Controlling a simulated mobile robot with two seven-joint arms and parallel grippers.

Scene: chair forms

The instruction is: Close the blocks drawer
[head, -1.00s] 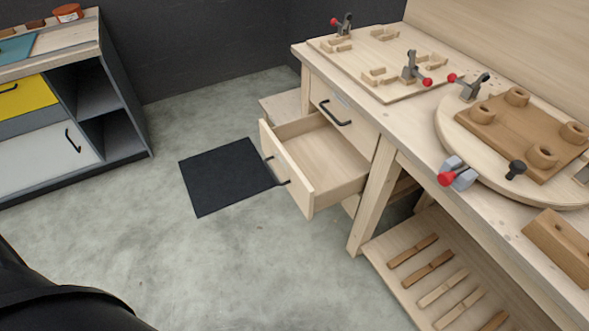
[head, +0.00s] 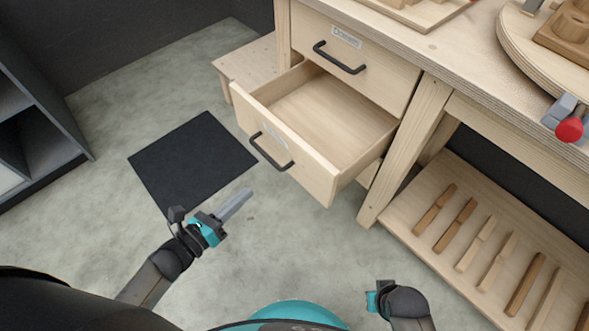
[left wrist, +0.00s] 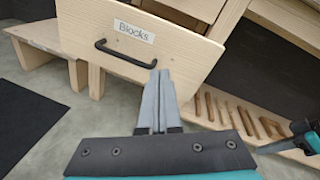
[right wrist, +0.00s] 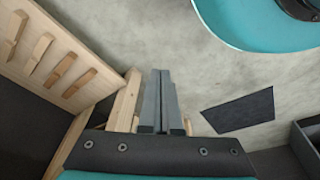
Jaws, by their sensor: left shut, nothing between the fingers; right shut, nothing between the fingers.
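The blocks drawer (head: 290,152) is the lower drawer of the wooden workbench and stands pulled out, looking empty inside. Its front carries a black bar handle (head: 270,153) and, in the left wrist view, a label reading "Blocks" (left wrist: 134,31). My left gripper (head: 247,193) is shut and empty, in front of and below the drawer front, apart from it in the head view. In the left wrist view its fingertips (left wrist: 159,72) appear just below the handle's right end. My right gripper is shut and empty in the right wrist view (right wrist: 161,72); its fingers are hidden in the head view.
A closed upper drawer (head: 355,55) sits above the open one. A bench leg (head: 405,150) and a low shelf with several wooden strips (head: 450,210) are to the right. A black mat (head: 190,160) lies on the floor at left. A dark cabinet (head: 40,110) stands far left.

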